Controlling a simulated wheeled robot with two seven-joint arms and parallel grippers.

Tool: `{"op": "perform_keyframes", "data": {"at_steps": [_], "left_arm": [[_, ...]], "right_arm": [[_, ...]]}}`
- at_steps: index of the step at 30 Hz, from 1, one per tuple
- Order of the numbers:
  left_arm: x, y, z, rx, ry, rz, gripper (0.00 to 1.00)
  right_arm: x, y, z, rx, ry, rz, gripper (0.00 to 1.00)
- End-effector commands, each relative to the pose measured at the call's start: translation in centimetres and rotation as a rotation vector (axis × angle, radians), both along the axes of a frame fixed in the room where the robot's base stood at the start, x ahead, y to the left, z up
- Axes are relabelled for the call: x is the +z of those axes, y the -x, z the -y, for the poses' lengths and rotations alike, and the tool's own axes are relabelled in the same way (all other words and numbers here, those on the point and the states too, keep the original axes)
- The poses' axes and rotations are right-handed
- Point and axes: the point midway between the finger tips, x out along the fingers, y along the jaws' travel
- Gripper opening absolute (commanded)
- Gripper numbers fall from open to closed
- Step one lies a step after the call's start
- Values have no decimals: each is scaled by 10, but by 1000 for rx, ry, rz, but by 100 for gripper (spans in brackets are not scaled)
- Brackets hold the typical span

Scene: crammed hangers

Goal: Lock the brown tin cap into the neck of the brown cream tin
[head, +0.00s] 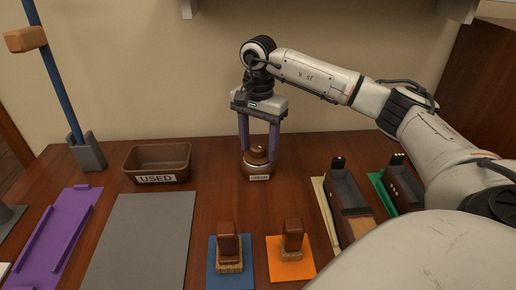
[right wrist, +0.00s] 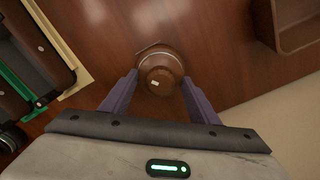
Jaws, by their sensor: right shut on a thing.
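The brown cream tin (head: 259,172), with a white label on its front, stands upright on the table near the back middle. The brown tin cap (head: 257,154) is at the top of the tin, in line with its neck. My right gripper (head: 259,150) points straight down there, its two purple fingers shut on the cap from both sides. In the right wrist view the cap (right wrist: 160,80) sits between the fingertips, with the tin (right wrist: 158,56) around and behind it. I cannot tell whether the cap is fully seated. My left gripper is not in view.
A brown bin labelled USED (head: 158,163) stands left of the tin. A grey mat (head: 140,240) and a purple tray (head: 62,235) lie front left. Two brown-handled brushes or stamps stand on blue (head: 231,282) and orange (head: 291,270) mats. Open dark boxes (head: 347,190) stand at right.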

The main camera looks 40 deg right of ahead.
Motion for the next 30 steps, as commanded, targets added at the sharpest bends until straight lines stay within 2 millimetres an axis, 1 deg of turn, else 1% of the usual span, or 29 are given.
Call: {"op": "perform_keyframes", "data": {"at_steps": [5, 8, 15, 18, 19, 21, 22, 23, 30], "left_arm": [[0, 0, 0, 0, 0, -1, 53], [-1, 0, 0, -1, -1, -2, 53], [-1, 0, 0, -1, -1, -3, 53], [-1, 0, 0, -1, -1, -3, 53], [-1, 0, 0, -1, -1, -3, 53], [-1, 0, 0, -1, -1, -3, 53], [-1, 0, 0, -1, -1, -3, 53], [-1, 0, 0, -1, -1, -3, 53], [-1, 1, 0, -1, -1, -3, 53]], "right_arm": [[0, 1, 0, -41, 0, -2, 10], [-1, 1, 0, -168, 1, -3, 10], [0, 2, 0, -538, 2, -3, 10], [0, 3, 0, -660, 0, -2, 10], [0, 3, 0, -664, 0, -2, 58], [0, 2, 0, -659, 0, -2, 70], [0, 2, 0, -658, 0, -2, 75], [0, 2, 0, -658, 0, -2, 77], [0, 2, 0, -656, 0, -2, 77]]}}
